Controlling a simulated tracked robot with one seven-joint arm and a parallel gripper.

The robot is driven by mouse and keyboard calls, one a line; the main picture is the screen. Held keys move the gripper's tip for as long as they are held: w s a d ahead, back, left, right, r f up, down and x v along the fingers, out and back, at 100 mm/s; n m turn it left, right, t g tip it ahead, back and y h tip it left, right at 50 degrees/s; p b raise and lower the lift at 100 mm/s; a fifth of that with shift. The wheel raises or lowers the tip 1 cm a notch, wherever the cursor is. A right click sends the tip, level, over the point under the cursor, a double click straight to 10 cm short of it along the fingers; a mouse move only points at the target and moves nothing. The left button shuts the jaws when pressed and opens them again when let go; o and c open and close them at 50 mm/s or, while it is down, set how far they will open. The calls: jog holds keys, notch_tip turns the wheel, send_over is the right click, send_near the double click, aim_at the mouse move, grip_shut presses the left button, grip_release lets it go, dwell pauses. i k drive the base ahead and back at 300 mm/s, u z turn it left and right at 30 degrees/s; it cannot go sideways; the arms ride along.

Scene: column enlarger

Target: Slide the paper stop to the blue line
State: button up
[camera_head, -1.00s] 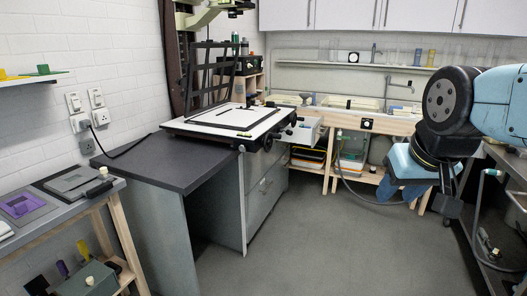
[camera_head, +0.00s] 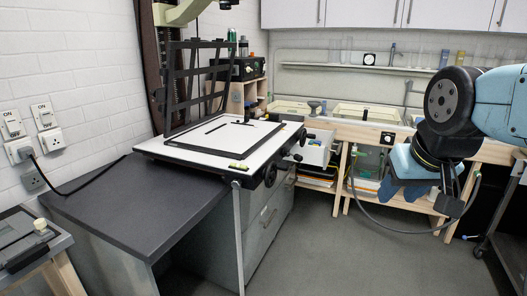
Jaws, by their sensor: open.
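The easel (camera_head: 180,146) is a white board with black edging on the dark worktop, its black barred masking frame (camera_head: 200,88) raised. A short black bar (camera_head: 217,127) lies on the white surface; I cannot tell whether it is the paper stop. A small yellow-green piece (camera_head: 238,166) sits at the board's front edge. I cannot make out a blue line. My gripper (camera_head: 451,206) hangs at the right below my folded arm, small and partly hidden. It is open, with nothing seen in it, well apart from the easel and to its right.
The dark worktop (camera_head: 130,195) is bare in front of the easel. Black knobs (camera_head: 283,168) stick out at the easel's right. The enlarger column (camera_head: 150,60) stands behind. A wooden sink bench (camera_head: 350,130) runs along the back. Grey floor (camera_head: 350,260) is clear in the middle.

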aim_at(246, 117)
jog(key=z, duration=0.05)
jog(key=i, duration=2.65)
jog(key=u, duration=0.25)
